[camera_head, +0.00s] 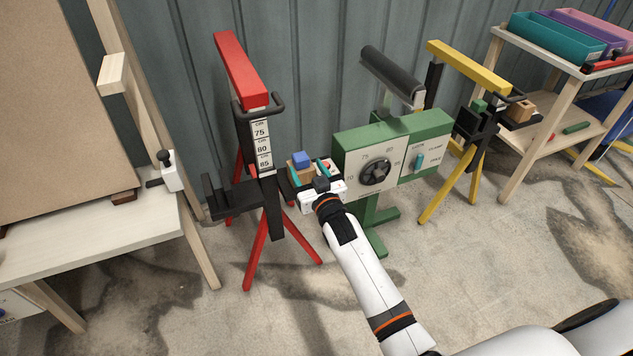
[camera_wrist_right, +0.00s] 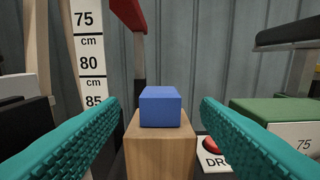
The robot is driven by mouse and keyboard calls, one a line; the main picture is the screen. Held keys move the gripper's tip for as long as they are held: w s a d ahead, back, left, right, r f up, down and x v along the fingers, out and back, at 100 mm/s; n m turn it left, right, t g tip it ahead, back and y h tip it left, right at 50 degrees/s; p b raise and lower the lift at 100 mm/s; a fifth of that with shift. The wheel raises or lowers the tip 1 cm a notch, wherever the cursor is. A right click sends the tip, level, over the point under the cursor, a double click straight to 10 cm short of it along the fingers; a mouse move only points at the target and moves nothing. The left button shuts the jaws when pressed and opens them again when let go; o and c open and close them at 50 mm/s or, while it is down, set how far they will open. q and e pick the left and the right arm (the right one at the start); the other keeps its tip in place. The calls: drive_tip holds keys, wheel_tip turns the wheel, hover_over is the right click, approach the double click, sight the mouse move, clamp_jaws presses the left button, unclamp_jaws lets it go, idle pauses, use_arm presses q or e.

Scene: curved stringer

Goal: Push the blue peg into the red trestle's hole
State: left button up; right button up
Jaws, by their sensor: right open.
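The red trestle (camera_head: 240,68) stands left of centre in the head view, with a cm scale (camera_head: 262,145) on its black post. The blue peg (camera_head: 302,159) shows as a blue block on top of a wooden block, just right of the post. In the right wrist view the blue peg (camera_wrist_right: 160,106) sits centred on the wooden block (camera_wrist_right: 158,148). My right gripper (camera_head: 310,172) is open, its teal fingers on either side of the peg with gaps visible in the wrist view. I cannot make out the trestle's hole. My left gripper is out of view.
A green machine (camera_head: 393,150) with a dial stands close right of my right gripper. A yellow trestle (camera_head: 468,66) and a wooden shelf with bins (camera_head: 555,40) are farther right. A pale wooden bench (camera_head: 95,235) is at left. A red button (camera_wrist_right: 211,146) shows beside the wooden block.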

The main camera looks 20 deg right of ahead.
use_arm(q)
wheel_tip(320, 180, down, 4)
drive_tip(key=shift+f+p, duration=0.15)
drive_tip(key=shift+p, duration=0.25)
use_arm(e)
drive_tip(key=s, duration=0.6)
drive_tip(key=shift+s, duration=0.3)
drive_tip(key=shift+d, duration=0.1)
